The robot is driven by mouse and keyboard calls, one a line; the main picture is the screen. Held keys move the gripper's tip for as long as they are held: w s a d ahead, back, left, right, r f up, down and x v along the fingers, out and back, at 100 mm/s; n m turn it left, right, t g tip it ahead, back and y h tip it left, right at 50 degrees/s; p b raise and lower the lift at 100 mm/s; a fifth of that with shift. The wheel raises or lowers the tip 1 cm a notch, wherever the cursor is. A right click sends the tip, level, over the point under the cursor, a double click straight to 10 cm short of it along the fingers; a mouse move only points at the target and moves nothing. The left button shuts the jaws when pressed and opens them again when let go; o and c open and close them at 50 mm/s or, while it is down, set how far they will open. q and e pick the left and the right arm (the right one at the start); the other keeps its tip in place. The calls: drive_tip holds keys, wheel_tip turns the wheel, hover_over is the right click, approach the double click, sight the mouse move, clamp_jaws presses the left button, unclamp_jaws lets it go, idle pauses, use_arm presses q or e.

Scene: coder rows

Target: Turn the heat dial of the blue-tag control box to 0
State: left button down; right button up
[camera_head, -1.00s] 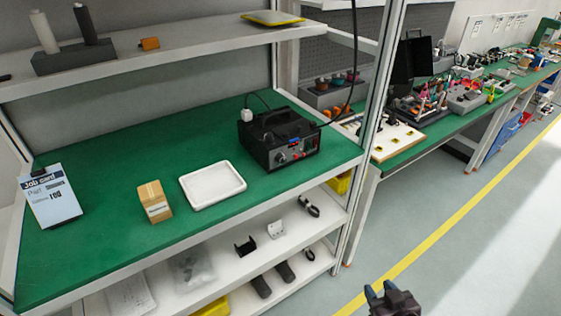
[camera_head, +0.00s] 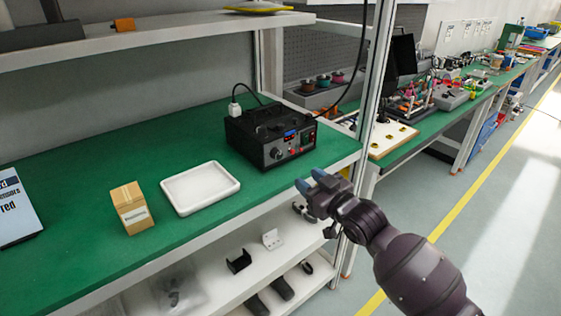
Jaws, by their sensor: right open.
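The black control box (camera_head: 262,138) stands on the green bench top near its right end. Its front panel faces me and to the right, with a small blue patch, a round dial (camera_head: 277,153) at the lower left and red parts at the right. The dial's setting is too small to read. My right gripper (camera_head: 310,180) is in front of the box, to the lower right of the dial and apart from it. It is open and empty, with blue-grey fingertips pointing toward the bench. My left gripper is not in view.
A white tray (camera_head: 200,207) lies left of the box, with a cardboard box (camera_head: 131,217) and a job card (camera_head: 14,212) farther left. A metal post (camera_head: 375,90) rises right of the box. A shelf (camera_head: 150,38) hangs above. A black cable runs behind the box.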

sight(279, 155)
drive_tip(key=x, duration=0.3)
drive_tip(key=b+x, duration=0.1)
drive_tip(key=x, duration=0.2)
drive_tip(key=b+x, duration=0.1)
drive_tip(key=x, duration=0.3)
drive_tip(key=shift+a+r, duration=0.2)
drive_tip(key=shift+r, duration=0.1)
drive_tip(key=shift+w+a+r, duration=0.1)
drive_tip(key=shift+w+a, duration=0.25)
drive_tip(key=shift+w, duration=0.2)
